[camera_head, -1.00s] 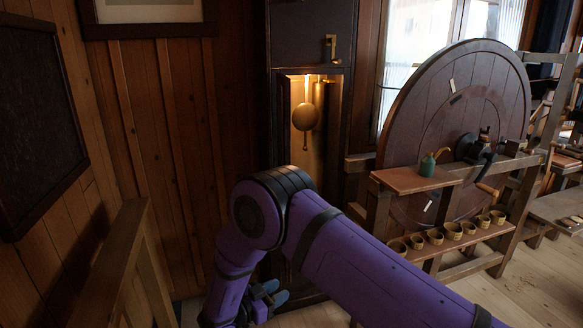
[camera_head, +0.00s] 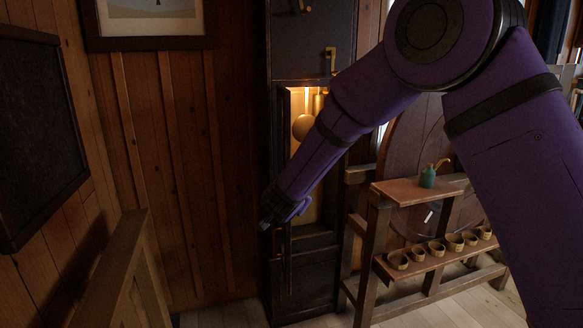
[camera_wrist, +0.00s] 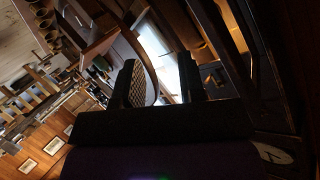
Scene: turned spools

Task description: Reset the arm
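My purple arm (camera_head: 335,125) comes from the right, bends high at the upper right and slopes down to the left. My gripper (camera_head: 270,225) is at its end, small and dark, in front of the left side of the tall dark clock case. In the wrist view my gripper (camera_wrist: 157,80) shows two dark fingers standing apart with nothing held between them. The wrist view is tilted and dim.
The clock case (camera_head: 305,297) has a lit opening with a round pendulum bob (camera_head: 302,127), partly behind my arm. To the right, a wooden stand bears a green oil can (camera_head: 428,177) and several small cups (camera_head: 437,248). A wooden frame (camera_head: 128,262) stands lower left.

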